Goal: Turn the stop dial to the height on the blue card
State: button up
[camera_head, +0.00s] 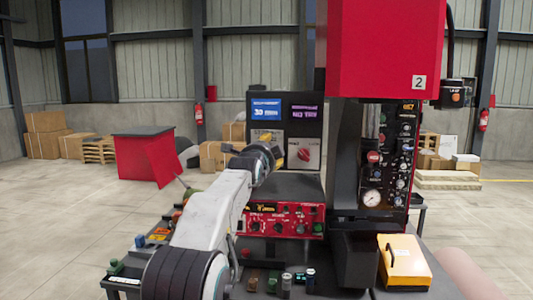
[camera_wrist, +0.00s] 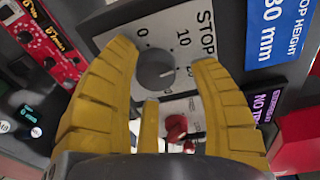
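The stop dial is a round grey knob (camera_wrist: 155,70) on a white plate marked STOP (camera_wrist: 207,35), tilted in the wrist view. A short light mark shows on the knob; the exact reading is unclear. The blue card (camera_head: 266,109) reads STOP HEIGHT and 30 mm; part of it shows in the wrist view (camera_wrist: 285,30). My gripper (camera_wrist: 163,58) has yellow fingers, open, one on each side of the knob with visible gaps. A third finger stands below it. In the head view my gripper (camera_head: 268,150) hides most of the dial plate.
A red rotary switch (camera_head: 303,154) sits right of the dial, and a purple card (camera_head: 303,109) hangs above it. A red control panel (camera_head: 280,221) stands below. A tall red machine head (camera_head: 385,50) and a gauge panel (camera_head: 390,160) are close on the right.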

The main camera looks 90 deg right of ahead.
jog(key=shift+o, duration=0.2)
jog(key=shift+a+f, duration=0.1)
jog(key=shift+f, duration=0.05)
jog(key=v, duration=1.1)
jog(key=shift+a, duration=0.4)
jog(key=shift+w, duration=0.15)
